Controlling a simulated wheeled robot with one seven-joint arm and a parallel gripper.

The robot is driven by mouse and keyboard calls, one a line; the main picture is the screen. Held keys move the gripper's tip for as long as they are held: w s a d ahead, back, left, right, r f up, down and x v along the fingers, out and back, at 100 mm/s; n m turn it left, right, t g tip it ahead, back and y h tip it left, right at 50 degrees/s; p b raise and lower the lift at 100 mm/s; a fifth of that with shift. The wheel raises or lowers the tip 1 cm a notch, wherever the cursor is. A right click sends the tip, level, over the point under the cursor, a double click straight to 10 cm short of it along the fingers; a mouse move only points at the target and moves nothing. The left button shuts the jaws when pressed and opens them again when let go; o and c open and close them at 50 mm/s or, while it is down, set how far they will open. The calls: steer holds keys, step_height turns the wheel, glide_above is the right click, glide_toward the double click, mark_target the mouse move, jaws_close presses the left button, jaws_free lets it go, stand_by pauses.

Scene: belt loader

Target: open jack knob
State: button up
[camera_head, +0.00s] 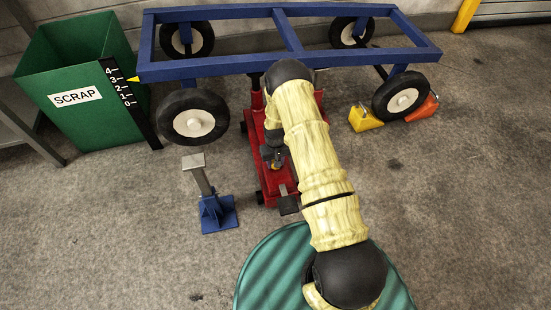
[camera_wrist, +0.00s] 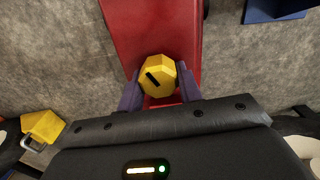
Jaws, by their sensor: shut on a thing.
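The jack knob is a yellow faceted knob with a black slot mark, seen from above in the wrist view (camera_wrist: 157,75). My gripper (camera_wrist: 159,88) has one finger on each side of the knob and is shut on it. The red jack (camera_wrist: 150,30) lies under the knob. In the head view the red jack (camera_head: 268,187) stands under the blue frame, partly hidden by my arm.
The blue wheeled frame (camera_head: 225,65) is above the jack, its left front wheel (camera_head: 194,122) beside a scale with a yellow pointer near 3. A blue stand (camera_head: 217,212) is left of the jack. Yellow (camera_head: 365,118) and orange (camera_head: 424,108) chocks sit by the right wheel. A green scrap bin (camera_head: 75,95) is far left.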

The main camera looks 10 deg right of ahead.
steer(key=n+p, duration=0.3)
steer(key=n, duration=0.3)
steer(key=shift+s+a+r+n, duration=0.1)
steer(key=shift+n, duration=0.2)
steer(key=n+p, duration=0.1)
steer(key=n, duration=0.5)
steer(key=shift+s+a+p, duration=0.1)
steer(key=shift+p, duration=0.25)
steer(key=o, duration=1)
step_height(320, 180, up, 17)
steer(key=p, duration=0.6)
steer(key=shift+r, duration=0.1)
